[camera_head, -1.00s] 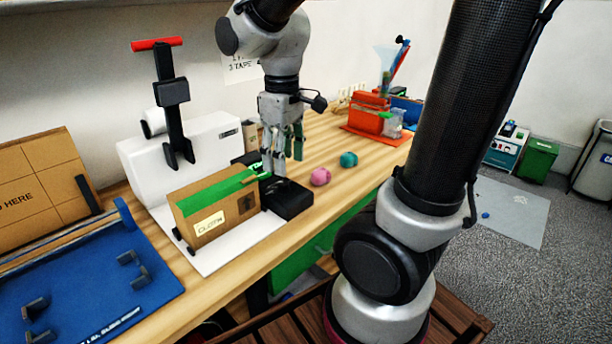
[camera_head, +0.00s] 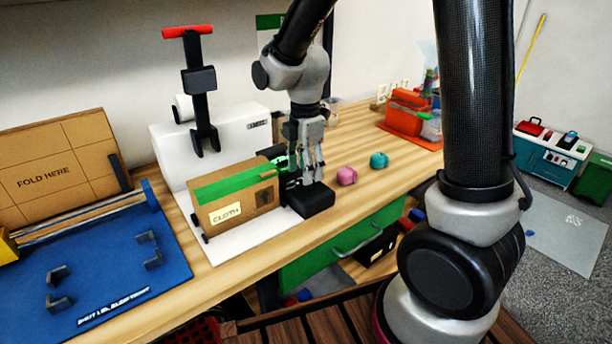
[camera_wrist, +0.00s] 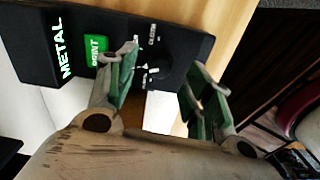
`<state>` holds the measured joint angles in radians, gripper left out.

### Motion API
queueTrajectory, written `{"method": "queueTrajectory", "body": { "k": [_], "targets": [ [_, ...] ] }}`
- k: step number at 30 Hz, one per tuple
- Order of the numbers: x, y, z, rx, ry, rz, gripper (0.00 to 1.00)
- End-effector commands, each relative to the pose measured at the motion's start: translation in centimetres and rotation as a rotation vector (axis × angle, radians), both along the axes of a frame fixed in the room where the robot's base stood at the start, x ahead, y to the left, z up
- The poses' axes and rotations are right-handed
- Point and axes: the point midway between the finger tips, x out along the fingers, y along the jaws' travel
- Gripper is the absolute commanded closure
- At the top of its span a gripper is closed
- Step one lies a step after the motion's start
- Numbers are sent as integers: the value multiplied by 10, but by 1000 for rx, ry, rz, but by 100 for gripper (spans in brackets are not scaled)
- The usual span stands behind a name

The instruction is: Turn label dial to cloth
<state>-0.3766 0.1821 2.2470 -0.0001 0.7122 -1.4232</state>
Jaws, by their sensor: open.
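The label unit (camera_wrist: 185,45) is a black panel with a lit display (camera_wrist: 62,48) reading METAL and a green PRINT button (camera_wrist: 96,50). Its small dark dial (camera_wrist: 153,71) has a white mark, with small lettering around it, partly hidden by a finger. My gripper (camera_wrist: 165,75) is open, its green-padded fingers on either side of the dial area; I cannot tell if they touch it. In the head view my gripper (camera_head: 312,178) points down over the black unit (camera_head: 312,203). A cardboard box (camera_head: 235,200) with green tape and a CLOTH label stands beside it.
A white machine (camera_head: 225,140) with a red-handled press stands behind the box. A blue folding station (camera_head: 110,270) is at left. Pink (camera_head: 346,176) and teal (camera_head: 378,160) lumps lie to the right of the unit. An orange station (camera_head: 405,110) is further back.

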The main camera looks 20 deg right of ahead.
Motion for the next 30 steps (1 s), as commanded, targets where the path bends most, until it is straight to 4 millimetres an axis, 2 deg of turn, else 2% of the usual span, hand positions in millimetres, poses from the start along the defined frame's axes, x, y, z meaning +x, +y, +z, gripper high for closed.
{"method": "queueTrajectory", "body": {
  "k": [1, 6, 15, 23, 30],
  "targets": [
    [-1, 0, -9, -2, 5, 0, 49],
    [0, 0, -24, 0, 2, -1, 49],
    [0, 0, -27, 0, 0, -2, 49],
    [0, 0, -27, 0, 0, -2, 96],
    [0, 0, -27, 0, 0, -12, 96]
  ]
}}
